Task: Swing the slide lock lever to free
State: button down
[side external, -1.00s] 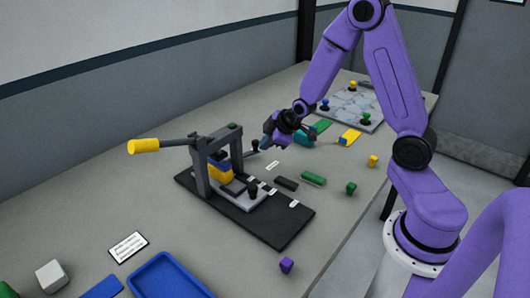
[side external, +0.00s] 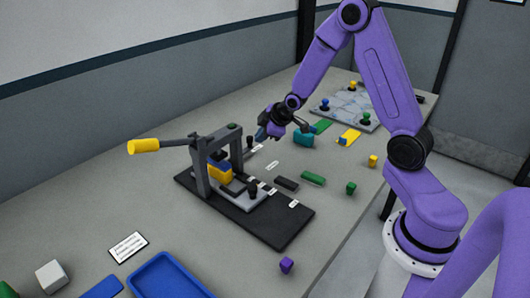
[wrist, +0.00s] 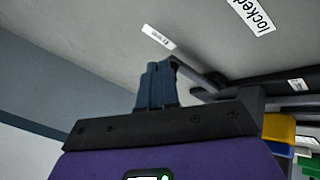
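A dark lever bar (wrist: 197,74) runs from beside the press frame toward my fingertips in the wrist view. Its black knob (side external: 249,141) shows by the right post of the press in the side view. My gripper (side external: 262,134) is low over the table, just behind and right of that knob. In the wrist view my blue-grey fingers (wrist: 158,83) are together, with nothing seen between them. They are right beside the lever's end; I cannot tell whether they touch it. A label reading "locked" (wrist: 252,14) lies on the table, and a smaller label (wrist: 158,38) lies beyond the fingertips.
The grey press frame (side external: 203,165) stands on a black base (side external: 283,228), with its yellow-handled lever (side external: 144,146) reaching left. A teal piece (side external: 303,138) lies close right of my gripper. A blue tray (side external: 170,275) is at the front.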

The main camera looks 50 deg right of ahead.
jog(key=shift+w+a+r, duration=0.15)
jog(key=shift+a+r, duration=0.05)
jog(key=shift+r, duration=0.05)
jog(key=shift+r, duration=0.25)
jog(key=v, duration=1.6)
jog(key=shift+s+d, duration=0.15)
jog(key=shift+s, duration=0.4)
jog(key=s+a+f+n+g+y, duration=0.1)
jog(key=s+a+g, duration=0.2)
jog(key=s+a, duration=0.55)
jog(key=s+a+f+n+g, duration=0.2)
jog(key=s+a+g, duration=0.1)
jog(key=s+a, duration=0.55)
jog(key=s+d+g, duration=0.1)
jog(key=s, duration=0.7)
jog(key=shift+s+f+h, duration=0.25)
jog(key=shift+f+h, duration=0.05)
jog(key=shift+h, duration=0.1)
